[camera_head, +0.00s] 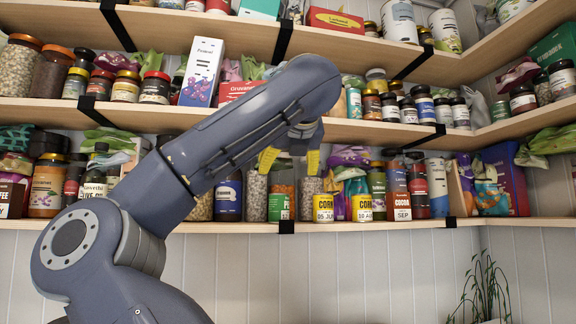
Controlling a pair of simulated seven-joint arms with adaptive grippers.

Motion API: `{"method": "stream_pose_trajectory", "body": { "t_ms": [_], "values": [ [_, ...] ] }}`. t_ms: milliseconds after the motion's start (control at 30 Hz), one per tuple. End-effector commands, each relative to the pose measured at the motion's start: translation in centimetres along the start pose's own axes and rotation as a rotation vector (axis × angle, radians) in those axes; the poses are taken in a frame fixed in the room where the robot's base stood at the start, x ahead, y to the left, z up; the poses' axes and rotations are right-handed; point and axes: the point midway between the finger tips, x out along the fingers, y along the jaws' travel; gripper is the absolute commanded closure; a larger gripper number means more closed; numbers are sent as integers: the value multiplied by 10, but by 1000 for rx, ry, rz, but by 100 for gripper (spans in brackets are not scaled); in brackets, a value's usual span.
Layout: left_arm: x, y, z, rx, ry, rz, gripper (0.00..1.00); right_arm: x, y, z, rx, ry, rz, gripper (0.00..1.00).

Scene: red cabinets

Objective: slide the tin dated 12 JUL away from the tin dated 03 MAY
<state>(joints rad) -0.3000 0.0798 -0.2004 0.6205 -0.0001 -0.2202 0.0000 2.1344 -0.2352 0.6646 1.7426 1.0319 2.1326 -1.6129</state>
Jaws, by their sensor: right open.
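Two small yellow-and-white corn tins stand upright at the front of the lower shelf. The left tin (323,209) appears to read 05 JUN, and the right tin (362,209) appears to read 30 AUG. I cannot read 12 JUL or 03 MAY on any tin. My right gripper (290,161) is open, with its yellow fingertips spread and nothing visible between them. It is above and left of the tins, in front of the jars. My left gripper is not in view.
A brown cocoa pack (402,207) marked SEP stands right of the tins. Glass jars (282,188) stand to their left, and a purple bag (350,160) is behind them. The middle shelf (345,131) runs above. My arm hides part of the left shelves.

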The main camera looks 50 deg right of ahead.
Motion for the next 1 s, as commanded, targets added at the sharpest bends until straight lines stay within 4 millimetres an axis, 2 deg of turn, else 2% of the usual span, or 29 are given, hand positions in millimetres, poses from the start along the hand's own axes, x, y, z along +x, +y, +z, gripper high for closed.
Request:
{"method": "stream_pose_trajectory", "body": {
  "t_ms": [167, 367, 1000],
  "values": [
    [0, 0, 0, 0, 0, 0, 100, 3, 0, 0, 1, 1, -1, 23],
    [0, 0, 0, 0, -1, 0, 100, 23, 0, 0, 1, 3, -2, 23],
    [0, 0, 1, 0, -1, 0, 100, 127, -1, -1, 0, 2, -3, 23]
  ]
}}
